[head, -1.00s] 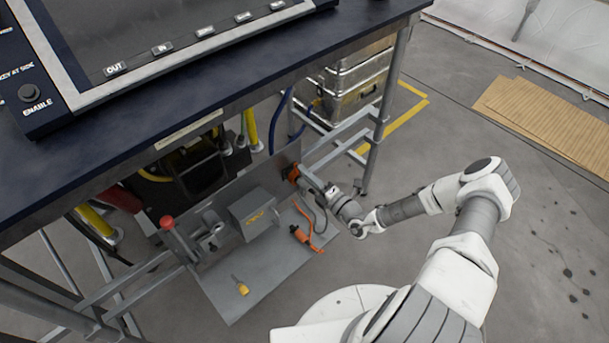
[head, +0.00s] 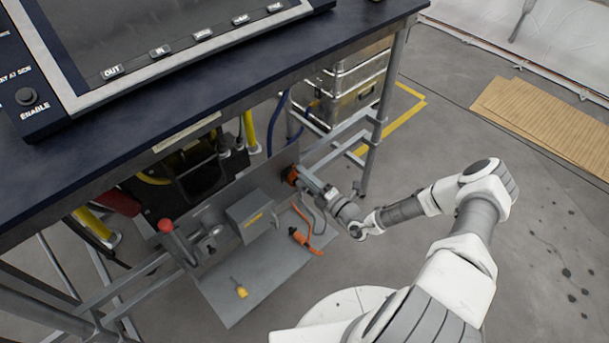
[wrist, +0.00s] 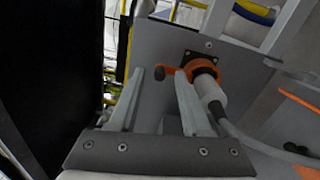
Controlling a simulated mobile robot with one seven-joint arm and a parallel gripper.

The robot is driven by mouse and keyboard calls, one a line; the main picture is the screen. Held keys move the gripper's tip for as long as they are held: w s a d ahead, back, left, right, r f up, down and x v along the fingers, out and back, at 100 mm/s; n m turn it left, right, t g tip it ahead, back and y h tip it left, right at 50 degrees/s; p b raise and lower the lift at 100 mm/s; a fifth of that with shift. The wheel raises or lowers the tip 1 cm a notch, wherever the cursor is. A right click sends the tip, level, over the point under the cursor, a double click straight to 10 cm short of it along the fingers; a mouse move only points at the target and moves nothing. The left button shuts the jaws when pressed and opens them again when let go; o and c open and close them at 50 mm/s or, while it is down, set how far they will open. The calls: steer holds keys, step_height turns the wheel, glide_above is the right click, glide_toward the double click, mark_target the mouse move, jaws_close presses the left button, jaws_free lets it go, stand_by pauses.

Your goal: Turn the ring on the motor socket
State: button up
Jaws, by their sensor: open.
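The orange ring (wrist: 204,68) sits around a dark motor socket on a grey upright plate in the wrist view. A white plug (wrist: 209,92) with a grey cable is at the socket. The right finger overlaps the ring's left edge in the picture. In the head view the ring (head: 290,175) is at the plate's right end, with my gripper (head: 307,182) right beside it.
A table leg (head: 374,130) stands behind my gripper.

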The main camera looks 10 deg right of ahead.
steer(key=p+v, duration=0.2)
steer(key=v, duration=1.5)
steer(key=shift+p, duration=0.3)
steer(key=shift+d, duration=0.1)
steer(key=s+a+r+m+g+h, duration=0.2)
steer(key=s+r+m+g, duration=0.25)
steer(key=r+m, duration=0.7)
steer(key=s+a+r+m+g+h, duration=0.25)
steer(key=r+m+g, duration=0.35)
steer(key=r+m, duration=0.55)
steer(key=s+a+r+m+g+h, duration=0.2)
steer(key=s+r+m+g, duration=0.25)
steer(key=r+m, duration=0.7)
steer(key=s+r+n+t+h+p, duration=0.1)
steer(key=r+n+p, duration=0.3)
steer(key=r+p, duration=0.4)
steer(key=s+d+r+n+t+h+p, duration=0.1)
steer(key=r+n+t+p, duration=0.3)
steer(key=r, duration=1.4)
steer(key=s+h+p, duration=0.1)
steer(key=p, duration=0.3)
steer(key=shift+s+h, duration=0.2)
steer(key=shift+h, duration=0.15)
